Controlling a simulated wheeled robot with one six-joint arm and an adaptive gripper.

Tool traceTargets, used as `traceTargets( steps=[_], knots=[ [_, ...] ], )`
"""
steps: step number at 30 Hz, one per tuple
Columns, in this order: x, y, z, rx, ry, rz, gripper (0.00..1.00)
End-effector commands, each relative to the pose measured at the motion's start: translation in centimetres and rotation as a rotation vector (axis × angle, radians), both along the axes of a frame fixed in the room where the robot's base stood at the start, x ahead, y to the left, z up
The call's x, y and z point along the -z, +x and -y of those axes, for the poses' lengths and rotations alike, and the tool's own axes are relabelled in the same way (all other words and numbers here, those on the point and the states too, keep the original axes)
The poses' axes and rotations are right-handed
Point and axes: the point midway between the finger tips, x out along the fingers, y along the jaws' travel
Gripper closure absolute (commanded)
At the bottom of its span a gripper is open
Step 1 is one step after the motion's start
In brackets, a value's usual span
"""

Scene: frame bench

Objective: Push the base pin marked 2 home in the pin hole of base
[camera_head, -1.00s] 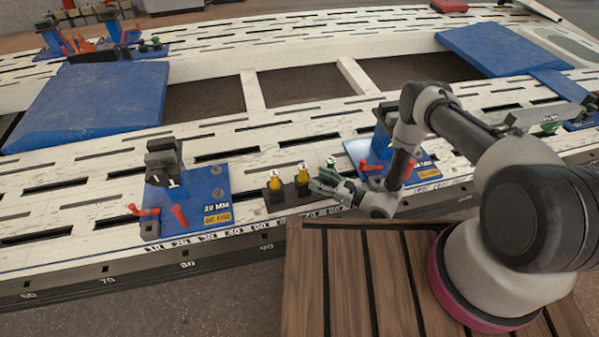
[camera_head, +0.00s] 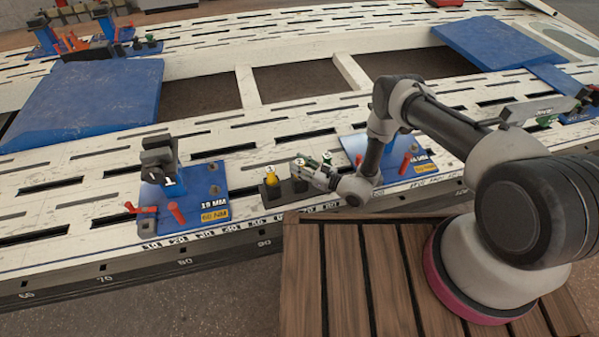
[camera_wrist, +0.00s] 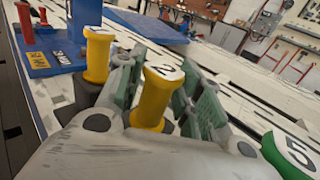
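The yellow pin marked 2 (camera_wrist: 160,95) stands upright in the wrist view, between the two green-padded fingers of my gripper (camera_wrist: 165,85). There is a gap beside it, and the fingers are open around it. In the head view pin 2 (camera_head: 299,162) is in the dark pin rack (camera_head: 272,196), its body mostly hidden by my gripper (camera_head: 312,175). A blue base plate (camera_head: 190,205), labelled 19 MM and 60 NM, lies left of the rack with round holes on its right side. It also shows at the top left of the wrist view (camera_wrist: 40,68).
Another yellow pin (camera_head: 271,178) stands left of pin 2 in the rack; a green-topped pin (camera_head: 327,159) is on its right. A dark clamp post (camera_head: 160,160) and red handles (camera_head: 176,213) stand on the left plate. A second blue plate (camera_head: 424,166) is behind my arm.

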Motion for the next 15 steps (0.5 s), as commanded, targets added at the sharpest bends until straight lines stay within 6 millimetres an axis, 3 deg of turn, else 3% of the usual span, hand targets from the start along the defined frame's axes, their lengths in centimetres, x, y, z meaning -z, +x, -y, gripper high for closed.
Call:
traceTargets(
  steps=[1,4,15],
  knots=[
    [0.0,-0.01,0.01,0.0,0.0,0.0,0.8],
    [0.0,-0.01,0.02,0.0,0.0,0.0,0.98],
    [-0.7,0.04,0.01,0.0,0.0,0.001,0.98]
  ],
)
